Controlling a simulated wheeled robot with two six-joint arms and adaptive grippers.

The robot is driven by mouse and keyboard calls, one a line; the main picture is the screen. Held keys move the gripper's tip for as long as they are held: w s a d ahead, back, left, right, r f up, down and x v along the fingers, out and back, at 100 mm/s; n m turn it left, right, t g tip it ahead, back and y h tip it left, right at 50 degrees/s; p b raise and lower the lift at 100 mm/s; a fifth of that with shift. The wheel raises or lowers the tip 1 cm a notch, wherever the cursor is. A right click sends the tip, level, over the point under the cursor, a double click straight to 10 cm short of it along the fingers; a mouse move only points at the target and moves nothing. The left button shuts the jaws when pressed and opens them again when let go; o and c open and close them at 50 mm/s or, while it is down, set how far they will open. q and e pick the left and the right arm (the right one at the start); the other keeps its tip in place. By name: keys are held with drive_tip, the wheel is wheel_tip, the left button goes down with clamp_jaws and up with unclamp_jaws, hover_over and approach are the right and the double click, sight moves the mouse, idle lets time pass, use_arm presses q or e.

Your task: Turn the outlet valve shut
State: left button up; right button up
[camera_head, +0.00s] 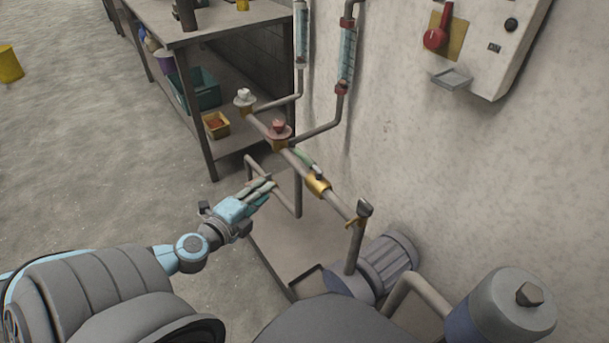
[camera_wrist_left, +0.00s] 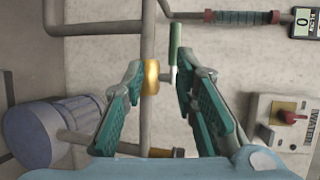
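A brass valve body (camera_head: 318,185) sits on the sloping grey pipe, with a green lever (camera_head: 304,160) that lies roughly along the pipe. In the left wrist view the brass body (camera_wrist_left: 150,77) and the green lever (camera_wrist_left: 174,45) show beyond and between the fingertips. My left gripper (camera_head: 268,186) is open and empty, to the left of the valve in the head view; its teal-padded fingers (camera_wrist_left: 160,82) are spread apart. I see no clear contact with the lever. My right gripper is not in view.
A red-knobbed valve (camera_head: 279,129) and a white-knobbed valve (camera_head: 244,97) sit farther up the pipe. A grey motor pump (camera_head: 388,262) stands below. A wall control box (camera_head: 490,45) is at upper right. A shelf table (camera_head: 200,22) stands behind.

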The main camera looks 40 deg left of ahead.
use_arm(q)
wheel_tip(320, 180, up, 4)
drive_tip(key=f+t, duration=0.1)
drive_tip(key=b, duration=0.4)
approach(301, 158)
drive_tip(key=shift+m+g, duration=0.3)
drive_tip(key=shift+m, duration=0.1)
drive_tip(key=x, duration=1)
drive_tip(key=shift+w, duration=0.65)
drive_tip(key=shift+r+h, duration=0.2)
drive_tip(key=shift+h, duration=0.2)
clamp_jaws()
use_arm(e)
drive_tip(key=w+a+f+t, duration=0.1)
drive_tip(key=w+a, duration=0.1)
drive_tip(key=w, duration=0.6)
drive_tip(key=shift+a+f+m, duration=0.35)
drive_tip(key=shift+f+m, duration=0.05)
